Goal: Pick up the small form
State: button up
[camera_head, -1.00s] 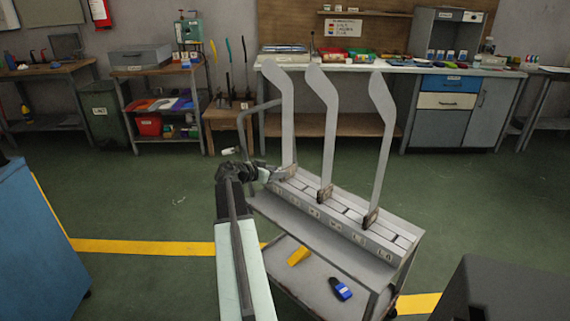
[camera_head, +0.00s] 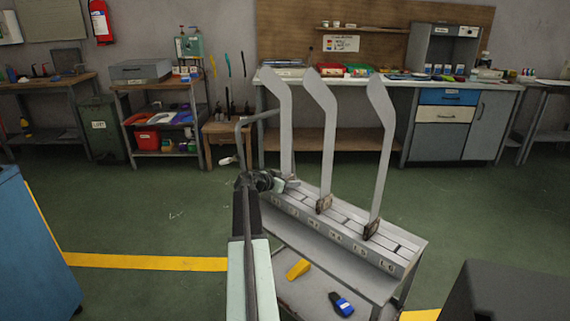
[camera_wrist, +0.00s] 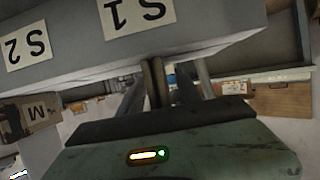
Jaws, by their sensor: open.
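Three flat grey leg-shaped forms stand upright in a slotted rack (camera_head: 330,232) on a cart. The leftmost form (camera_head: 286,125), at the rack's S end, appears to be the small one; its own tag is hidden. The middle form (camera_head: 326,130) and right form (camera_head: 380,130) have brown clips at their feet. My gripper (camera_head: 286,184) is at the foot of the leftmost form and partly covers it. In the wrist view my open gripper (camera_wrist: 157,92) has a narrow brown upright piece between its fingers; contact cannot be told. Labels S1 and S2 show close by on the rack (camera_wrist: 75,40).
A yellow object (camera_head: 298,269) and a blue object (camera_head: 341,304) lie on the cart's lower shelf. A blue cabinet (camera_head: 35,250) stands at left and a dark box (camera_head: 500,292) at lower right. A workbench (camera_head: 450,75) lines the wall; green floor between is clear.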

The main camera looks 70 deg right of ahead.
grip_shut()
jog(key=shift+r, duration=0.1)
notch_tip(320, 180, up, 18)
jog(key=p, duration=1.8)
